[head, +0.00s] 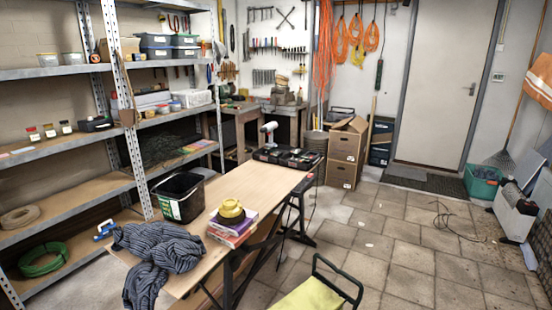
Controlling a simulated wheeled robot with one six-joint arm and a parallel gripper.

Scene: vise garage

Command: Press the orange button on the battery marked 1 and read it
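No battery with a readable 1 and no orange button can be made out. A black tray or case (271,155) with several dark blocks and small red patches lies at the far end of the wooden table (250,184). The blocks are too small to tell whether they are batteries, and no markings on them can be read. A pale cordless drill (268,134) stands upright at the tray's back edge. My gripper is not in view.
On the table are a black bin (181,197), a yellow round object (231,211) on books (231,230), and a striped cloth (158,252). A yellow-seated chair (318,296) stands in front. Cardboard boxes (346,155) stand behind. Tiled floor (400,235) is mostly clear at right; a cable (445,221) lies there.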

